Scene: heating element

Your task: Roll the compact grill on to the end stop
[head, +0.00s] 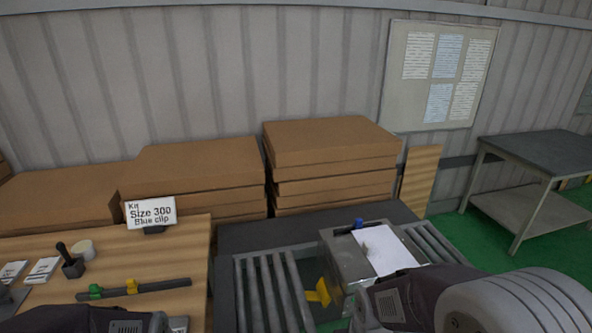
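The compact grill appears to be the grey metal box (345,256) on the roller conveyor (271,290). A white sheet (388,251) lies on its top, and a small blue part (359,224) shows at its back edge. My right gripper (372,306) reaches in from the right at the box's front right; its fingertips are hidden, and I cannot tell whether it touches the box. My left gripper (120,322) is low at the bottom left edge, its fingertips not clearly seen. I cannot make out the end stop for certain; a yellow part (318,292) sits left of the box.
Bare rollers show left of the box and at its right (437,243). The wooden bench (180,248) at left holds a sign (150,213), a bar with green and yellow clips (135,289), and a dark holder (72,265). Cardboard stacks (330,150) stand behind.

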